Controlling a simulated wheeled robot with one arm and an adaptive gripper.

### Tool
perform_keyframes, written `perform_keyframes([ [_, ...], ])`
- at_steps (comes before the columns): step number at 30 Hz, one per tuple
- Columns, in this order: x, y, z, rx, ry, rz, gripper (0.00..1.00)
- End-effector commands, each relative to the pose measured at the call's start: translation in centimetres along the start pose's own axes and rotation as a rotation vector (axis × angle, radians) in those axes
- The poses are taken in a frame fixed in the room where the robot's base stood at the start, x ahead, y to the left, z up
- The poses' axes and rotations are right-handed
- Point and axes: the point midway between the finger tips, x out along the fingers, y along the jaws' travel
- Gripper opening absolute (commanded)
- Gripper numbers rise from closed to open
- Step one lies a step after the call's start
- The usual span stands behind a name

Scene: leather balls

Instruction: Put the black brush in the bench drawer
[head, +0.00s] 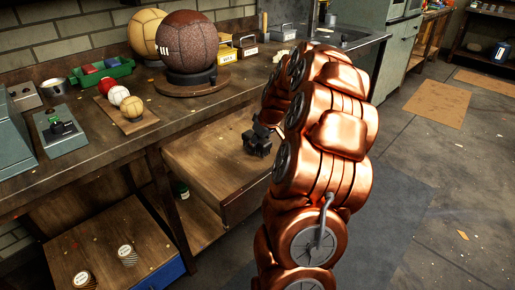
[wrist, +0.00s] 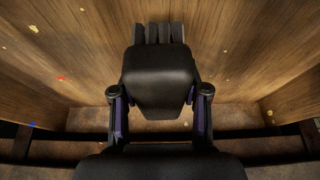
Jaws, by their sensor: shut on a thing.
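The black brush (wrist: 158,78) is between the fingers of my gripper (wrist: 159,100) in the wrist view, with a ribbed part at its far end. In the head view my gripper (head: 258,140) is over the open bench drawer (head: 205,165), near its right side. The gripper is shut on the brush. The brush is hard to tell apart from the dark fingers in the head view. The drawer is pulled out from under the bench top, and its wooden floor looks bare apart from small flecks. I cannot tell whether the brush touches the drawer floor.
The bench top (head: 100,180) holds a brown leather ball (head: 190,42) on a round stand, a pale ball (head: 146,32), small balls and a green tray (head: 102,75). A lower wooden surface (head: 110,240) carries two small jars. The floor at right is open.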

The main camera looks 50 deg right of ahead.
Motion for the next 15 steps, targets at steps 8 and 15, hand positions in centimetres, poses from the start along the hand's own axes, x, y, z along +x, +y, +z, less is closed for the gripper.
perform_keyframes([
  [8, 1.5, 0.0, 0.6, 0.000, -0.001, -0.001, 0.17],
  [15, 1.8, 0.0, 0.8, 0.000, -0.001, -0.001, 0.17],
])
